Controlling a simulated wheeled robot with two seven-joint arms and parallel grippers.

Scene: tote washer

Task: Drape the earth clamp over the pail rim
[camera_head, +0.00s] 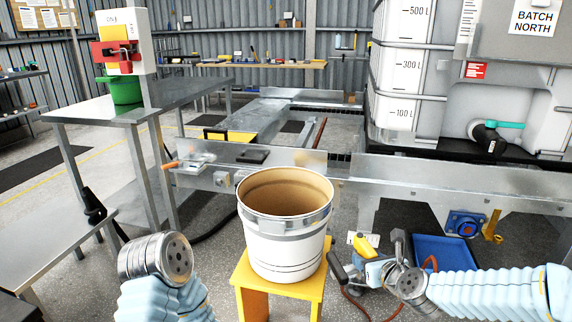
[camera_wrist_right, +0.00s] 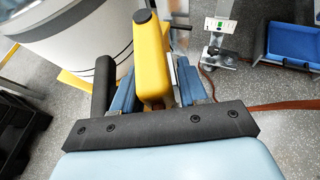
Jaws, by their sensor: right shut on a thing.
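The pail (camera_head: 287,250), white with a metal band and a tan inside, stands upright with its rim open. The earth clamp (camera_head: 362,246) is yellow and sits to the right of the pail in the head view. My left arm's end shows at lower left, but no left fingers are visible.
The pail stands on a yellow stool (camera_head: 283,287). Behind it runs a metal rail (camera_head: 440,178). A blue tray (camera_head: 447,250) lies to the right. A brown-red cable (camera_wrist_right: 262,107) crosses the floor.

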